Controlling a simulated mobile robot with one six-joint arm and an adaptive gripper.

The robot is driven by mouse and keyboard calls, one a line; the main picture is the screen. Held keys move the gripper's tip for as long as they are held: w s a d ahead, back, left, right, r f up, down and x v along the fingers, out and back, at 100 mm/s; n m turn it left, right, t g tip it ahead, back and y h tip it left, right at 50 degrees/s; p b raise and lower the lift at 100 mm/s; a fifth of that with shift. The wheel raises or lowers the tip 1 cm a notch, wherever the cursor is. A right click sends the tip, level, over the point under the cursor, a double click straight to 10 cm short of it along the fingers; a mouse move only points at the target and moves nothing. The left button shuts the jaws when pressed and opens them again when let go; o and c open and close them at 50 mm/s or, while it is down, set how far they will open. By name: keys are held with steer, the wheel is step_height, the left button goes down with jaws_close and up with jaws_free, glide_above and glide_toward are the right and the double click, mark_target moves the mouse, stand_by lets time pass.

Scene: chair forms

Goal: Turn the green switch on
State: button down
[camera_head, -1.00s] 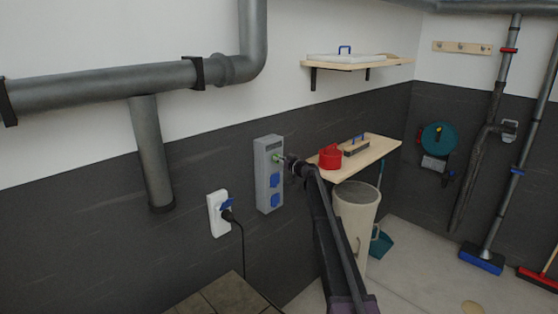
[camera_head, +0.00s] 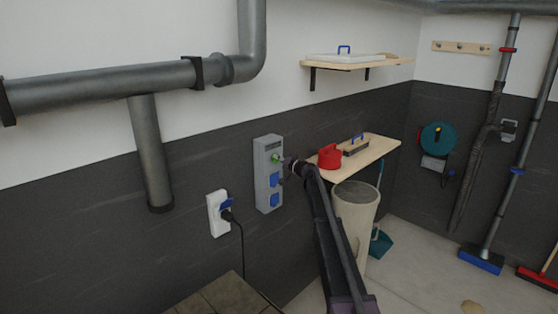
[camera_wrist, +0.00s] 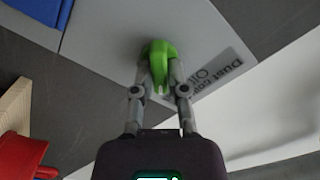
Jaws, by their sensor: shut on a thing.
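The green switch (camera_head: 275,157) is a knob on the upper part of a grey wall box (camera_head: 263,189). In the wrist view the green switch (camera_wrist: 158,62) is large and stands out from the grey panel (camera_wrist: 108,40). My gripper (camera_head: 284,164) is at the box from the right. In the wrist view my gripper (camera_wrist: 160,82) has one finger on each side of the knob, shut on it. Lettering beside the knob is partly cut off, with "DUST" legible. The knob's exact setting cannot be told.
Blue socket covers (camera_head: 274,190) sit below the switch. A white socket with a plug (camera_head: 218,214) and hanging cable is at left. A wooden shelf (camera_head: 380,150) with a red container (camera_head: 330,157) is at right, above a pale bin (camera_head: 354,215).

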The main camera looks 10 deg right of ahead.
steer(key=m, duration=0.4)
steer(key=shift+w+m, duration=0.15)
steer(key=shift+m, duration=0.15)
steer(key=shift+f+m, duration=0.1)
steer(key=shift+m, duration=1.8)
steer(key=c, duration=0.7)
jaws_free()
steer(key=shift+o, duration=0.2)
steer(key=v, duration=1.2)
